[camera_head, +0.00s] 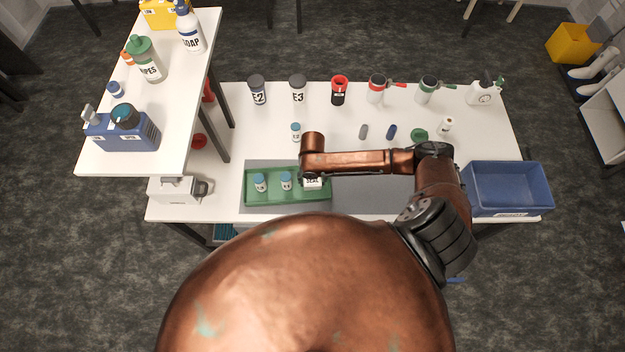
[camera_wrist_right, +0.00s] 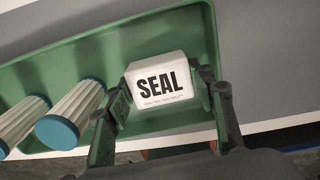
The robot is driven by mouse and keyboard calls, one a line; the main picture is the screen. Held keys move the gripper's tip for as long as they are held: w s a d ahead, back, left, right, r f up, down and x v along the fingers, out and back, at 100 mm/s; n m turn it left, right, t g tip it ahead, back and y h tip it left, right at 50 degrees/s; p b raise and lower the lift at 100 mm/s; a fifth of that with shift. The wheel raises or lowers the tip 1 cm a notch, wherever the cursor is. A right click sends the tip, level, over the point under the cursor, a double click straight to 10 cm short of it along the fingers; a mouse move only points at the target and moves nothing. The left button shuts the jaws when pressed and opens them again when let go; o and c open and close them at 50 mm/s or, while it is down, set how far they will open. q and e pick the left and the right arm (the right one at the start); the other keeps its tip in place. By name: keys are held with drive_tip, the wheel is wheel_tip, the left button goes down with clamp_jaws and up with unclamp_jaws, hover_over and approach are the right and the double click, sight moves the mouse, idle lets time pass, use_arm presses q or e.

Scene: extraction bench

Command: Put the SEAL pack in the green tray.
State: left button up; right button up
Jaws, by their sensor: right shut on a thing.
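The SEAL pack (camera_wrist_right: 159,84) is a small white block with black lettering. In the right wrist view it sits between the two fingers of my right gripper (camera_wrist_right: 165,108), which is shut on it. In the head view the SEAL pack (camera_head: 313,183) shows at the right end of the green tray (camera_head: 272,199), below my right wrist. In the wrist view the pack is over the floor of the green tray (camera_wrist_right: 195,40); I cannot tell whether it touches the floor. My left gripper is not in view.
A blue bin (camera_head: 507,190) is at the bench's right end. Bottles E2 (camera_head: 257,90) and E3 (camera_head: 298,89) stand at the back. A raised white shelf (camera_head: 188,100) is at left.

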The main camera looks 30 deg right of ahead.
drive_tip(key=o, duration=1.2)
drive_tip(key=shift+f, duration=0.1)
wheel_tip(320, 180, up, 12)
drive_tip(key=shift+r, duration=0.15)
